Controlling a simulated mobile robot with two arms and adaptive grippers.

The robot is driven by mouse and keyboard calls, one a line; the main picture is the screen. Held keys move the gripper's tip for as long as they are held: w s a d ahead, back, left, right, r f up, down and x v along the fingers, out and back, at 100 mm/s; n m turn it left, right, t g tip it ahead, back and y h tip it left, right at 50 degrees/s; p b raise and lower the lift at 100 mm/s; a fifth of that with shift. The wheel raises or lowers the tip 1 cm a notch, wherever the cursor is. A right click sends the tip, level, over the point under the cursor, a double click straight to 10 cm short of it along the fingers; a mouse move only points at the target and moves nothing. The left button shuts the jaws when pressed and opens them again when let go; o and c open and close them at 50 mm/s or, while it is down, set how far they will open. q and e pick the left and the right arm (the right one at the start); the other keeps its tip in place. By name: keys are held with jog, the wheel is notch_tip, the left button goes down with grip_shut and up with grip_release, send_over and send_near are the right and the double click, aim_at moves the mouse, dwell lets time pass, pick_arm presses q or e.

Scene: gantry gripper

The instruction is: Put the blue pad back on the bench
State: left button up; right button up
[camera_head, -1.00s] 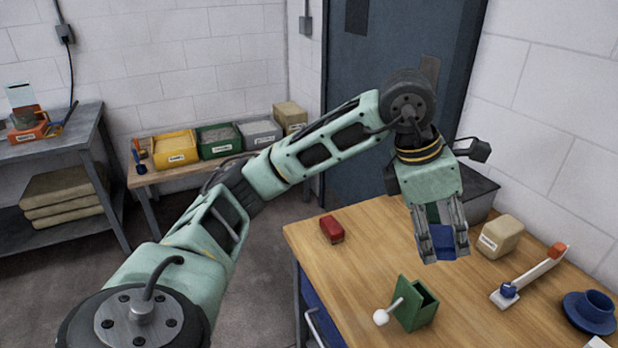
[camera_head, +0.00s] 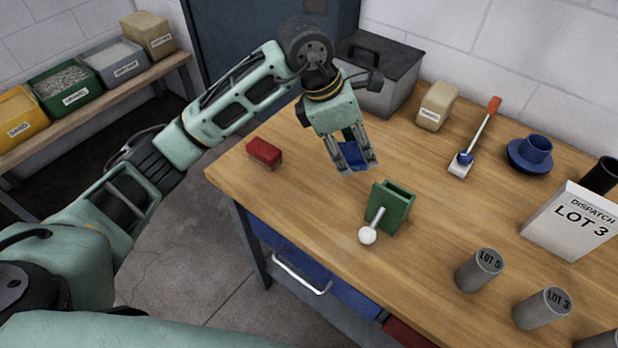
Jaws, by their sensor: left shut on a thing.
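The blue pad (camera_head: 353,155) is between the fingers of my left gripper (camera_head: 356,166). The gripper is shut on it, pointing down over the wooden bench (camera_head: 450,225). The fingers hide part of the pad. I cannot tell whether the pad touches the bench top or hangs just above it. My right gripper is not in view.
A white-ended rod (camera_head: 368,235) leans out of the green box. Grey cylinders (camera_head: 479,270) and a dispatch sign (camera_head: 570,222) stand right.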

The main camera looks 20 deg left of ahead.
pick_arm(q)
jog(key=s+a+f, duration=0.1)
jog(key=a, duration=0.1)
jog(key=a+f+p, duration=0.1)
jog(key=a+f, duration=0.1)
jog(key=a, duration=0.1)
jog(key=s+a+f+p, duration=0.1)
jog(key=a, duration=0.2)
jog(key=shift+s+f, duration=0.3)
jog(key=shift+s, duration=0.05)
jog(key=shift+a+f, duration=0.15)
jog(key=shift+f, duration=0.1)
notch_tip(320, 180, down, 3)
jog(key=shift+f+p, duration=0.15)
jog(key=shift+p, duration=0.65)
jog(key=shift+f, duration=0.3)
jog(key=shift+f, duration=0.15)
jog(key=o, duration=1.1)
